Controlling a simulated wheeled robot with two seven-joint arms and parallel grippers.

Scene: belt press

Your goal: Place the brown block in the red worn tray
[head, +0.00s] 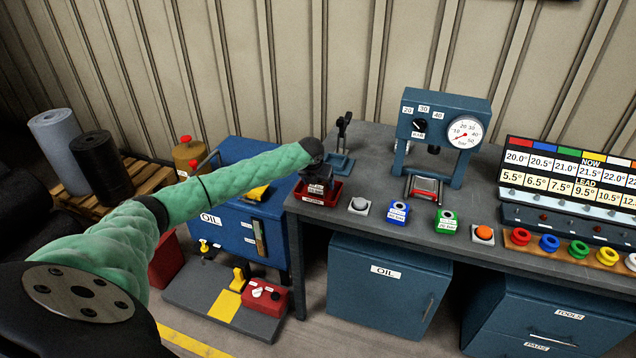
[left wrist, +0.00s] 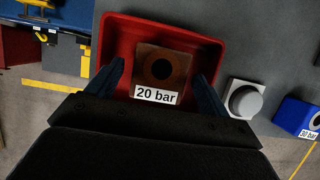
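The red worn tray (head: 331,201) stands at the left end of the grey bench in the head view. It fills the upper middle of the left wrist view (left wrist: 119,30). The brown block (left wrist: 176,65), with a dark round hole and a "20 bar" label, is inside the tray's outline and seems to lie on its floor. My left gripper (head: 318,186) is over the tray. In the left wrist view its two fingers (left wrist: 160,84) stand apart, one on each side of the block, with a gap to it. My right gripper is not in view.
Right of the tray are a grey button (head: 358,205), a blue block (head: 398,212), a green block (head: 446,221) and an orange button (head: 484,233). The press with a gauge (head: 446,115) stands behind them. A blue oil cabinet (head: 225,225) is left of the bench.

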